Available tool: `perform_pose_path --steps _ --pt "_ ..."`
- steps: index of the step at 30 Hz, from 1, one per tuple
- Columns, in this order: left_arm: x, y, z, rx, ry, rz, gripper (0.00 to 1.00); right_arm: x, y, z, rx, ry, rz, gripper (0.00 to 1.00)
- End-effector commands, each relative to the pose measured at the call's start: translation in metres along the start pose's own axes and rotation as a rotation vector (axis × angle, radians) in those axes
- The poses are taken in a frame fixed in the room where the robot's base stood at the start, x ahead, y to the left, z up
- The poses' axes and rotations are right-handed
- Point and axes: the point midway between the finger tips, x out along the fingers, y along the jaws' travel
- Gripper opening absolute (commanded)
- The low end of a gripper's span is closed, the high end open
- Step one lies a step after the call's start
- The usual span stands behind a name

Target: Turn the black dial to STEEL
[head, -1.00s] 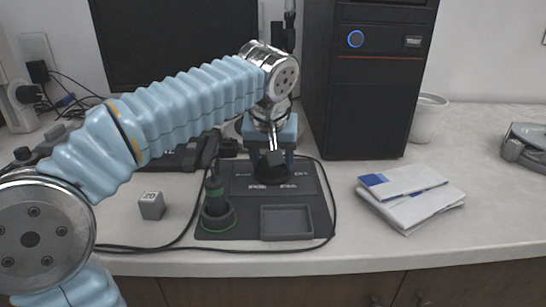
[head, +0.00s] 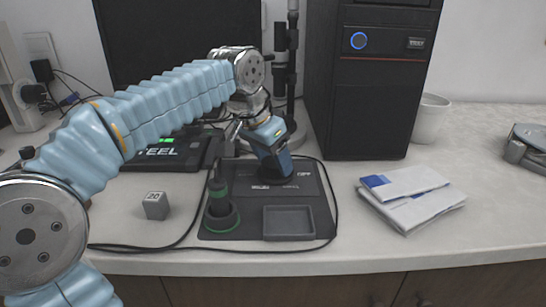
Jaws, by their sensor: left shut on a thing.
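The black dial (head: 272,175) sits on the upper part of a dark grey panel (head: 315,205). White labels surround it; one at its right reads OFF, and others are too small or covered to read. My left gripper (head: 276,170) reaches down from above, tilted, and is shut on the dial. Its blue body hides the dial's far side and part of the panel. A dark display (head: 165,158) behind and left of the panel shows the word STEEL partly behind my arm, with a green patch above it. My right gripper is not in view.
A green-ringed black post (head: 219,200) and a shallow tray (head: 289,222) are on the panel. A grey block marked 20 (head: 156,206) lies left, with a cable nearby. A black computer tower (head: 372,100) stands behind right. Papers (head: 412,195) and a white cup (head: 431,118) are at right.

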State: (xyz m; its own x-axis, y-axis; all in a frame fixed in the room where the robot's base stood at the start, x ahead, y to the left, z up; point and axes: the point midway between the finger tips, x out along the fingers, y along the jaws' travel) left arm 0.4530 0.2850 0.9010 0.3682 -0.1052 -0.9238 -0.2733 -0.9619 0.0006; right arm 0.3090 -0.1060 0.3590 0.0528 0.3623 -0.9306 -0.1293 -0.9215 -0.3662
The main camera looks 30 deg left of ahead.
Motion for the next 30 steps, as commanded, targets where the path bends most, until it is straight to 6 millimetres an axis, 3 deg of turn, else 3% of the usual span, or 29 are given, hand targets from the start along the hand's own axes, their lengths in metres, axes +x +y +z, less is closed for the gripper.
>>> perform_pose_path --steps 16,17,21,30 --pt "-0.0006 -0.0007 -0.0001 0.022 0.0 0.008 0.3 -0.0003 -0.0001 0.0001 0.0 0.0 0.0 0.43" --pt "-0.0006 -0.0007 -0.0001 0.022 0.0 0.008 0.64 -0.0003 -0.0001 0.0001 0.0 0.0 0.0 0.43" --pt "-0.0004 -0.0005 -0.0001 0.022 0.0 0.008 0.85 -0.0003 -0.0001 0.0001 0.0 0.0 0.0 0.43" --pt "-0.0013 -0.0004 -0.0001 0.022 0.0 0.008 0.86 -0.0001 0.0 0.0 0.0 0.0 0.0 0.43"
